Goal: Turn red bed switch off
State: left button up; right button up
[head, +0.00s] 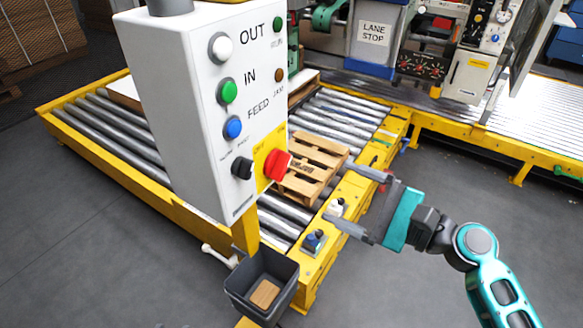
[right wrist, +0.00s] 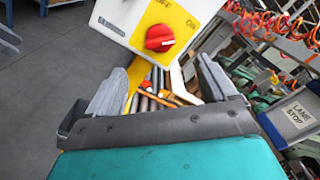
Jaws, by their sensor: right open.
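The red switch (head: 277,165) is a rotary knob on a yellow plate at the lower right of the white control box (head: 180,110) in the head view. It also shows in the right wrist view (right wrist: 160,38), above and beyond the fingers, with part of an "OFF" label to its upper left and an "ON" label to its right. My right gripper (head: 358,198) is open and empty, to the right of the box and apart from the switch. Its two fingers show spread in the right wrist view (right wrist: 160,90). My left gripper is not in view.
The box also carries a black knob (head: 242,168) and white, green and blue buttons. Below hangs a dark bin (head: 262,285) with a wooden block. A roller conveyor (head: 110,125) with yellow rails holds a wooden pallet (head: 312,165). Small switches (head: 314,241) sit on the near rail.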

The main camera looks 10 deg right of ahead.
aim_at(285, 169)
jog(key=p+x, duration=0.1)
jog(key=x, duration=1)
jog(key=shift+w+a+f, duration=0.1)
jog(key=shift+w+a, duration=0.15)
jog(key=c, duration=1.1)
